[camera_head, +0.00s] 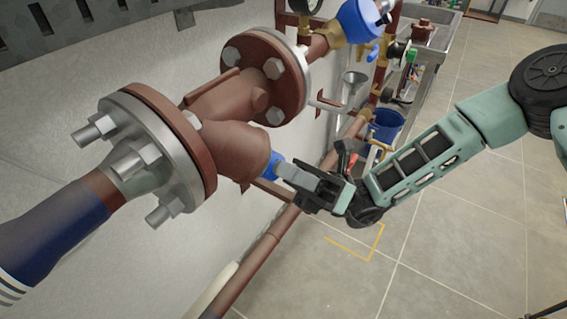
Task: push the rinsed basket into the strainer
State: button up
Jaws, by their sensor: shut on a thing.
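The strainer (235,150) is a red-brown cast body with a side branch, bolted between two flanges on the pipe. Its branch opens towards the right and slightly down. A small blue piece (272,163), which looks like the outer end of the basket, sits at the mouth of this branch. The rest of the basket is hidden, so I cannot tell how deep it is. My gripper (284,170) reaches in from the right and is shut on the blue end. The jaws are close to the branch mouth; a gap cannot be made out.
Large flange bolts (140,160) stick out at left. A blue valve (358,20) and gauge are above. A funnel (354,82), a blue bucket (386,125) and a steel sink bench (432,50) stand behind. A lower pipe (262,250) runs along the wall. Floor at right is clear.

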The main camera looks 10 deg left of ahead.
jog(key=shift+a+r, duration=0.1)
jog(key=shift+r, duration=0.1)
jog(key=o, duration=1.1)
jog(key=shift+s, duration=0.1)
jog(key=shift+f, duration=0.15)
jog(key=b+v, duration=0.2)
jog(key=v, duration=0.7)
